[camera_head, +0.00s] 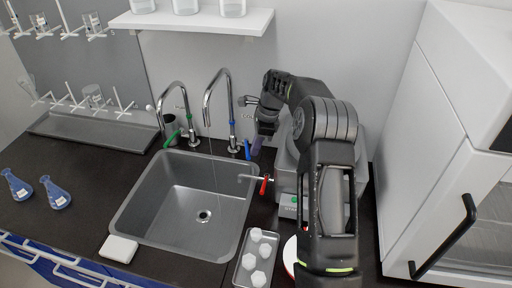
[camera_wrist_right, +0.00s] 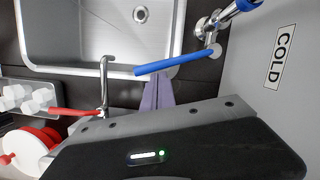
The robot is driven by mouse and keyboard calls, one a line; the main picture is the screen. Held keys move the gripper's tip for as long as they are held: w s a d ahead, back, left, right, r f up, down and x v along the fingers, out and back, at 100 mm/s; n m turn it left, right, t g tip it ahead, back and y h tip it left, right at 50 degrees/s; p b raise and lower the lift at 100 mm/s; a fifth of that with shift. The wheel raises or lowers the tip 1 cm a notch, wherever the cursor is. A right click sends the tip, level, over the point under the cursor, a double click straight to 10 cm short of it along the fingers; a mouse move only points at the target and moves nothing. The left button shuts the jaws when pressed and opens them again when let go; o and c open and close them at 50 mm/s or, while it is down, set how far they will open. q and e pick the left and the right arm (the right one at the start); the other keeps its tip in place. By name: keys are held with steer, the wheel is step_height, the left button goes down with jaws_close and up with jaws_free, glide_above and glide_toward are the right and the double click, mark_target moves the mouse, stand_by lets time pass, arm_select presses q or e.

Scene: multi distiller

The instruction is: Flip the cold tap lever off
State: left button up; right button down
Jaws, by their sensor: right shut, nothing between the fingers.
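The cold tap (camera_head: 232,110) is a tall chrome gooseneck behind the sink, with a blue lever (camera_head: 247,149) at its base. A thin stream of water (camera_head: 213,165) runs from its spout into the sink. In the right wrist view the blue lever (camera_wrist_right: 195,59) extends from the chrome valve beside a COLD label (camera_wrist_right: 281,57). My right gripper (camera_head: 257,145) is shut and empty, just right of the lever. In the wrist view its purple-grey fingertips (camera_wrist_right: 156,79) lie close to the lever's free end; I cannot tell whether they touch. My left gripper is not in view.
The steel sink (camera_head: 148,215) lies in front. A second tap with a green lever (camera_head: 172,138) stands left. A grey machine with a red-handled spigot (camera_head: 264,185) is close to my right arm. A tray (camera_head: 239,262) holds white pieces. A white cabinet (camera_head: 425,120) bounds the right.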

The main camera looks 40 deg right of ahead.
steer(key=a+m, duration=0.1)
steer(key=w+a, duration=0.1)
steer(key=a+m, duration=0.1)
steer(key=shift+w+m, duration=0.25)
steer(key=shift+m, duration=0.05)
steer(key=shift+t, duration=0.3)
